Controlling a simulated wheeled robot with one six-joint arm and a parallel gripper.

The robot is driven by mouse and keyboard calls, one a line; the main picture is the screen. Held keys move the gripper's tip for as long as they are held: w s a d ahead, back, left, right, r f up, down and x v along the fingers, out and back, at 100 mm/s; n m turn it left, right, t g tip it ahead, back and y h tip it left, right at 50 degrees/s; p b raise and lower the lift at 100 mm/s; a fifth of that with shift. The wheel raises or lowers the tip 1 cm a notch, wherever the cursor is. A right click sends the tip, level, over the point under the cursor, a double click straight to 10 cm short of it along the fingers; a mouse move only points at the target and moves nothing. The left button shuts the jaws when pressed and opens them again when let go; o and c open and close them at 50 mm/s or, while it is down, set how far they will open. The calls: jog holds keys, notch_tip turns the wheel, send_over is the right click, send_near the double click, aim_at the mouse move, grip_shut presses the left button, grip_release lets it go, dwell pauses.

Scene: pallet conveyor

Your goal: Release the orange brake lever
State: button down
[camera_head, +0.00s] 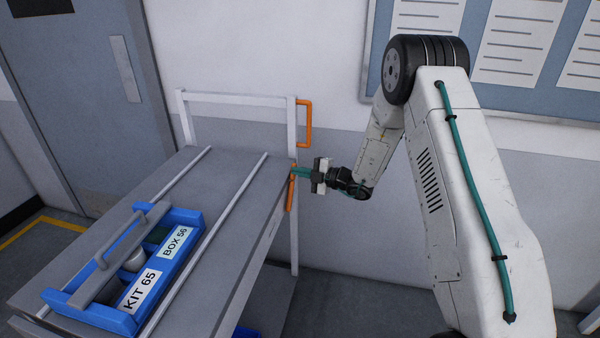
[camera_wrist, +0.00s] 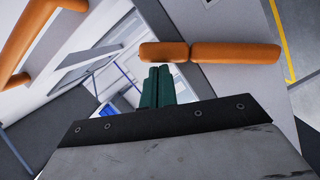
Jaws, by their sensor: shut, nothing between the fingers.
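The orange brake lever (camera_head: 290,194) is at the far right corner of the grey cart (camera_head: 225,205), beside the white post, and points mostly downward in the head view. In the wrist view the orange lever (camera_wrist: 235,53) lies across the picture just beyond my fingertips, with a seam along its length. My gripper (camera_head: 299,172) has its teal fingers at the lever's upper end. The fingers (camera_wrist: 157,72) are shut together and empty, close to the lever; I cannot tell whether they touch it.
An orange handle (camera_head: 308,124) is fixed to the white post above the lever. A blue kit box (camera_head: 104,318) with a grey carrying handle sits on the cart's near left part. A wall with a notice board (camera_head: 545,100) is behind my arm.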

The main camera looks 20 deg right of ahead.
jog(key=s+d+r, duration=0.3)
jog(key=s+d, duration=0.2)
jog(key=s, duration=0.4)
jog(key=shift+s+d+r, duration=0.3)
jog(key=shift+r, duration=0.05)
